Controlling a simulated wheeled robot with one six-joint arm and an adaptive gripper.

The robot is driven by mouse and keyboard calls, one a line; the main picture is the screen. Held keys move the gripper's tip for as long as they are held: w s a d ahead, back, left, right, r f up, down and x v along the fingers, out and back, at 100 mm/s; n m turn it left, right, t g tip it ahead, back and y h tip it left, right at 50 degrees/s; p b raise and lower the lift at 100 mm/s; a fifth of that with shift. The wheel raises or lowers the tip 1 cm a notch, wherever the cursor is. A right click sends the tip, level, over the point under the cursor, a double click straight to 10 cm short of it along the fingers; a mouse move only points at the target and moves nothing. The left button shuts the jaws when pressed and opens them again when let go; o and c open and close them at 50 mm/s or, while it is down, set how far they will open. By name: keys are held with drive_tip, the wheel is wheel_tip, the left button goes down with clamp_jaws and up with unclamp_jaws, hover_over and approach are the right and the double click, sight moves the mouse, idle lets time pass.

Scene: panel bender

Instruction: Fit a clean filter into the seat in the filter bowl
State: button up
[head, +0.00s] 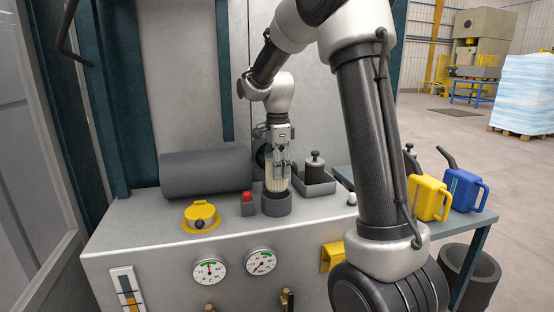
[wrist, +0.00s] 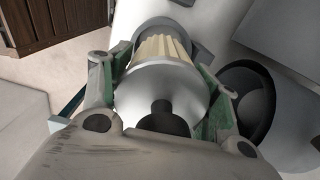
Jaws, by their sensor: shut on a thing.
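My gripper (head: 279,157) points down over the filter bowl (head: 276,203), a dark grey round cup on top of the machine cabinet. It is shut on a filter (head: 277,178) with a cream pleated body, which stands upright with its lower end inside the bowl's rim. In the wrist view my gripper (wrist: 160,105) has its green-edged fingers on both sides of the filter's pale metal end cap (wrist: 165,88), and the cream pleats (wrist: 160,48) show beyond it. The bowl's seat is hidden, so I cannot tell whether the filter touches it.
A grey tray (head: 325,187) holding a dark capped part (head: 315,168) stands right of the bowl. A red button box (head: 248,205), a yellow cap (head: 201,216) and a large grey cylinder (head: 205,173) are to the left. Yellow (head: 430,199) and blue (head: 465,189) cans stand at right.

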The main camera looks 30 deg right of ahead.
sight(277, 186)
drive_tip(key=shift+f, duration=0.35)
idle(0.5)
drive_tip(key=shift+f, duration=3)
drive_tip(key=o, duration=1.2)
wheel_tip(277, 186, up, 12)
drive_tip(key=shift+f, duration=0.15)
drive_tip(key=shift+s, duration=0.1)
